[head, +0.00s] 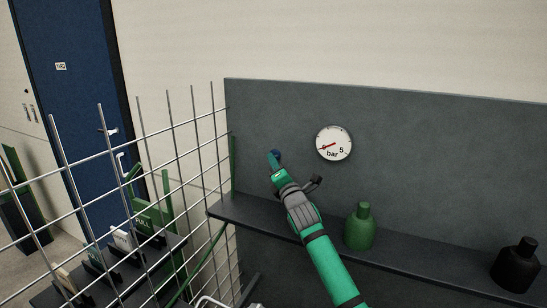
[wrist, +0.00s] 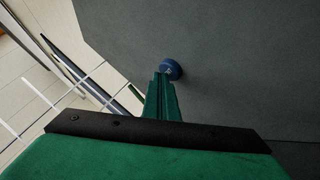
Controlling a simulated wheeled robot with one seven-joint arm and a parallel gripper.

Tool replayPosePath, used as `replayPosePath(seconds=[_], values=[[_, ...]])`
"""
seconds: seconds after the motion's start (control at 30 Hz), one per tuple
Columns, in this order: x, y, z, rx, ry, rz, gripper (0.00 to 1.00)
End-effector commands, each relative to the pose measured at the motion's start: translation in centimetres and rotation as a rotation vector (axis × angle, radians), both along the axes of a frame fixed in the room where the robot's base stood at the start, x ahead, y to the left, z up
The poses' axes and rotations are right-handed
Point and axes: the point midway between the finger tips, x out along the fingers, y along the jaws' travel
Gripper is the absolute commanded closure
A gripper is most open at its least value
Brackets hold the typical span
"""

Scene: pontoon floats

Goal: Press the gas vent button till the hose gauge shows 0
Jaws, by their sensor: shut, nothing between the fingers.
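The blue round vent button (head: 278,154) sits on the grey panel, left of the gauge. It also shows in the wrist view (wrist: 172,68), just beyond my fingertips. My green gripper (head: 272,155) is shut and empty, its tips at the button and covering part of it. I cannot tell whether they touch it or whether it is pushed in. The round white gauge (head: 334,143) is marked "bar" and 5. Its red needle points left and slightly down, close to the 0 mark.
A green bottle (head: 361,228) and a black bottle (head: 516,265) stand on the dark shelf (head: 440,268) below the panel (head: 430,140). A wire grid fence (head: 172,150) stands at the left. Behind it are a blue door (head: 75,70) and a green rack with labels (head: 150,218).

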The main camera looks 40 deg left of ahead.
Motion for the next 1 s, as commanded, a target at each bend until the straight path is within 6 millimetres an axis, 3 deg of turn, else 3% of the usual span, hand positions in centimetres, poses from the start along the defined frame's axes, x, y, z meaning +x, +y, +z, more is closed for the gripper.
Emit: replayPosePath(seconds=[0.83,1.0], values=[[-1.6,-0.6,0.0,0.000,0.001,0.000,1.00],[-2.7,-0.9,0.0,0.001,0.000,0.002,1.00]])
